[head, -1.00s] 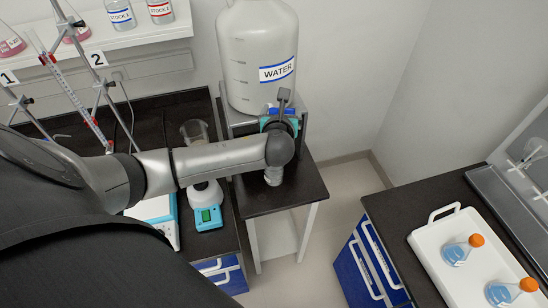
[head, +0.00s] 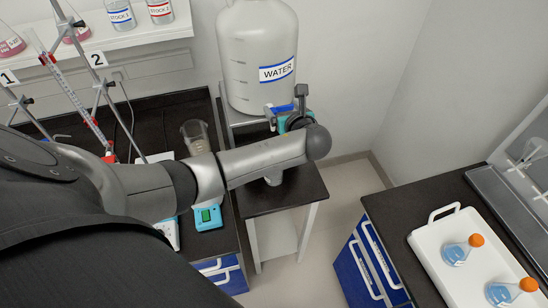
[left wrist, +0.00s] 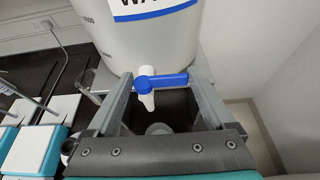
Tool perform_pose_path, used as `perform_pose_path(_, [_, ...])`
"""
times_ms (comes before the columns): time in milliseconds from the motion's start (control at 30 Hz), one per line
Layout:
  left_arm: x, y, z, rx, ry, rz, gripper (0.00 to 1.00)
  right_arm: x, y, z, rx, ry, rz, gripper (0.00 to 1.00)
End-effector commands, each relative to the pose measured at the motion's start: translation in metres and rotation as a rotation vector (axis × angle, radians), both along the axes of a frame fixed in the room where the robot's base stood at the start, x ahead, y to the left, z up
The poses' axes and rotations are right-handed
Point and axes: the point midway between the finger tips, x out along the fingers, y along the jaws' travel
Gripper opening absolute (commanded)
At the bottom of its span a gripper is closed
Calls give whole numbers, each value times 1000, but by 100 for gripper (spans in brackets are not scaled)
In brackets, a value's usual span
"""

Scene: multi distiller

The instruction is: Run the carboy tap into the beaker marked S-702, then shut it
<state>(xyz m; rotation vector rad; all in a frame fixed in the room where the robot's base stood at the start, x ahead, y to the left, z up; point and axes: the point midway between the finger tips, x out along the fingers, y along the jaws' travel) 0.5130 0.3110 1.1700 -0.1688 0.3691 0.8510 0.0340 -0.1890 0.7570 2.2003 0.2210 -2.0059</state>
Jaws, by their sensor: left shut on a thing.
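The white carboy (head: 258,60) marked WATER stands on a raised stand, and it fills the top of the left wrist view (left wrist: 140,35). Its tap has a white spout (left wrist: 148,101) and a blue handle (left wrist: 168,79) that lies sideways, pointing right. My left gripper (left wrist: 160,80) is at the tap, shut on the blue handle, with a finger on either side. In the head view the gripper (head: 284,112) is partly hidden behind my arm. A vessel (head: 273,180) stands below the tap, mostly hidden by my arm; its rim (left wrist: 158,129) shows under the spout. My right gripper is out of view.
Another beaker (head: 195,136) stands on the dark left bench near a blue-fronted device (head: 208,217). Burette stands rise at the left. A white tray (head: 430,238) with orange-capped flasks is on the right bench. Floor shows between the benches.

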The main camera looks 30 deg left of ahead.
Motion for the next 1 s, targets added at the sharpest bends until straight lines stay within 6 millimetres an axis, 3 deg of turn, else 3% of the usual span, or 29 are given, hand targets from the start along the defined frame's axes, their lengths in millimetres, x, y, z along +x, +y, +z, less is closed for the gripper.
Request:
perform_pose_path(133, [1, 0, 1, 2, -3, -3, 100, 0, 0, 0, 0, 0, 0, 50])
perform_pose_path(567, [-6, -9, 4, 0, -1, -5, 100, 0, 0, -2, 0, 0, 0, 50])
perform_pose_path(1000, [-56, -68, 36, -4, -3, -7, 100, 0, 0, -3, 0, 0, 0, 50])
